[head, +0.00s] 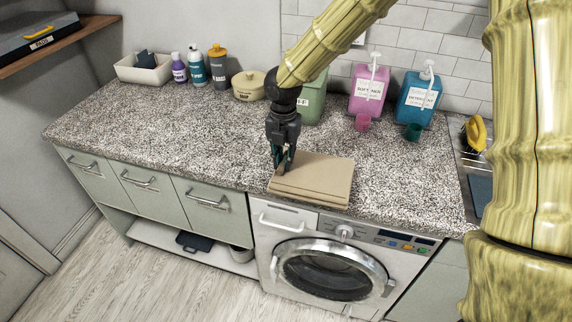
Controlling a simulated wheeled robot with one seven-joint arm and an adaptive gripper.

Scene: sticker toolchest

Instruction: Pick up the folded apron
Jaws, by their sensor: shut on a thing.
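The folded apron (317,178) is a flat tan stack of cloth on the speckled countertop, near the front edge above the washing machine. My gripper (282,160) points down at the apron's left end. It is shut on the apron's left edge. The apron looks level and at or very close to the counter; I cannot tell whether any gap is under it. The fingertips are partly hidden against the cloth.
Behind stand a green container (311,101), a pink softener bottle (368,90) and a blue detergent bottle (417,98), with small pink (362,122) and teal (413,131) cups in front. The counter's left (150,130) is clear. A sink lies right.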

